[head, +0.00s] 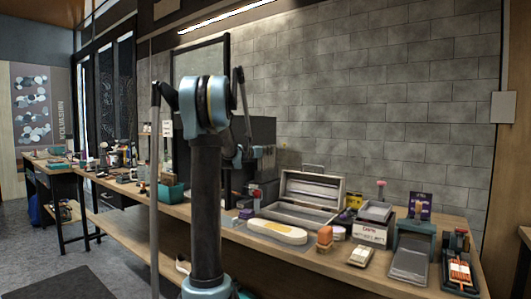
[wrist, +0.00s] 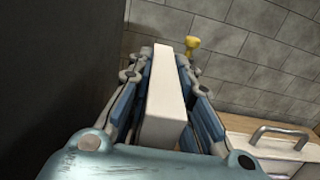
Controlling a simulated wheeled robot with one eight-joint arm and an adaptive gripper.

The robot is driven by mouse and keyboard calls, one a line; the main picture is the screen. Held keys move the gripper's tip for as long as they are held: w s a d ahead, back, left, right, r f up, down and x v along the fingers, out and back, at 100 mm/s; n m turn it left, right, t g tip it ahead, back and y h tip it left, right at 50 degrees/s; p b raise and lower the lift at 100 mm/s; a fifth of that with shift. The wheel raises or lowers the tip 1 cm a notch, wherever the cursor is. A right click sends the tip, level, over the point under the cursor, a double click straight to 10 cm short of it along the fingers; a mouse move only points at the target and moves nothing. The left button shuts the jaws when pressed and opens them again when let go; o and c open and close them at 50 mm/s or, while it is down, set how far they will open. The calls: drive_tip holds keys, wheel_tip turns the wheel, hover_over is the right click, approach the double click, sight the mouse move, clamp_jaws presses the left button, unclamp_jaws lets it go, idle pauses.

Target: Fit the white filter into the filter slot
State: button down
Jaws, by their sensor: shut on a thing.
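The white filter (wrist: 163,95) is a flat pale block held upright between the blue-padded fingers of my gripper (wrist: 165,62) in the wrist view. The fingers press on it from both sides, and its far end sticks out at the fingertips. In the head view, my gripper (head: 266,152) is small and partly hidden behind my arm, above the bench and in front of a dark cabinet. I cannot make out the filter there. I cannot pick out the filter slot in either view.
A dark upright surface (wrist: 55,70) fills the left of the wrist view, close to my gripper. A yellow knob-like thing (wrist: 192,44) stands beyond the fingers. An open pale case (head: 312,190), a white oval-topped tray (head: 277,231) and several cleaning items crowd the bench (head: 300,260).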

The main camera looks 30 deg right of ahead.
drive_tip(key=shift+f, duration=1.5)
drive_tip(key=c, duration=1.4)
unclamp_jaws()
drive_tip(key=shift+o, duration=0.2)
drive_tip(key=shift+a, duration=0.1)
drive_tip(key=v, duration=1.2)
drive_tip(key=shift+f, duration=0.15)
